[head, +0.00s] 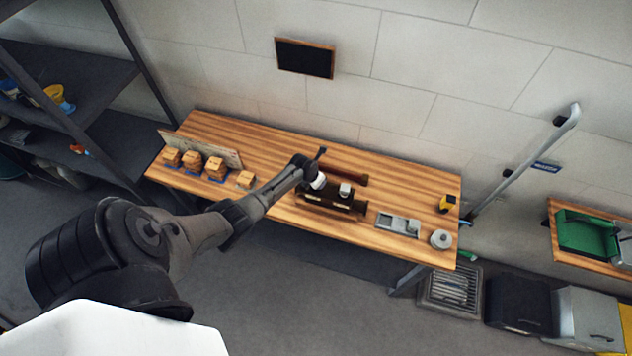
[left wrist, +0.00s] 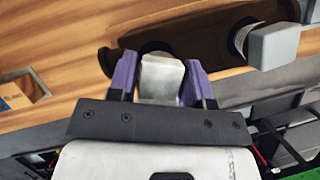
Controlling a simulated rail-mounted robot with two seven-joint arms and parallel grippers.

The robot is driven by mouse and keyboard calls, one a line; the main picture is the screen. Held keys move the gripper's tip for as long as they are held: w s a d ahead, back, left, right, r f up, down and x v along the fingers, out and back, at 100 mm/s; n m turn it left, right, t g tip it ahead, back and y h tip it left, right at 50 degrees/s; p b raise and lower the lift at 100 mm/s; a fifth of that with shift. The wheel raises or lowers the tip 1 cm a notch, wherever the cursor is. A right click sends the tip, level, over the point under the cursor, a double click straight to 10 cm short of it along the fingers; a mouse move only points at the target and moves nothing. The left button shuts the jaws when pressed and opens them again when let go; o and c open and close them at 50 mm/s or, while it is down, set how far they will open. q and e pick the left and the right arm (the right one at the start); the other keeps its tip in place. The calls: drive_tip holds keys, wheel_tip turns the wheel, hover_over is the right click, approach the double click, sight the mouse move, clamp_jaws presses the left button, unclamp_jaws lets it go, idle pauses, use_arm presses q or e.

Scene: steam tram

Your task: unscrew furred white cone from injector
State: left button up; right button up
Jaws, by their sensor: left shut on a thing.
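The injector (head: 328,202) is a dark brown body lying on the wooden bench in the head view; it also shows in the left wrist view (left wrist: 205,38). A white cone (left wrist: 162,77) sits between the purple fingers of my left gripper (left wrist: 158,68), which is shut on it at one end of the injector. The same cone (head: 319,182) is small and partly covered by my gripper in the head view. Whether its far end still meets the injector is hidden. A second pale block-like cap (left wrist: 273,45) stands on the injector's other end, clear of my fingers. My right gripper is not in view.
The wooden bench (head: 410,180) carries several wooden blocks (head: 215,168) on the left, and a grey tray (head: 398,225), a round grey part (head: 441,239) and a yellow item (head: 447,203) on the right. A reddish-brown bar (head: 345,174) lies behind the injector.

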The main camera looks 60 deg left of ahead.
use_arm(q)
drive_tip(key=shift+r, duration=2.75)
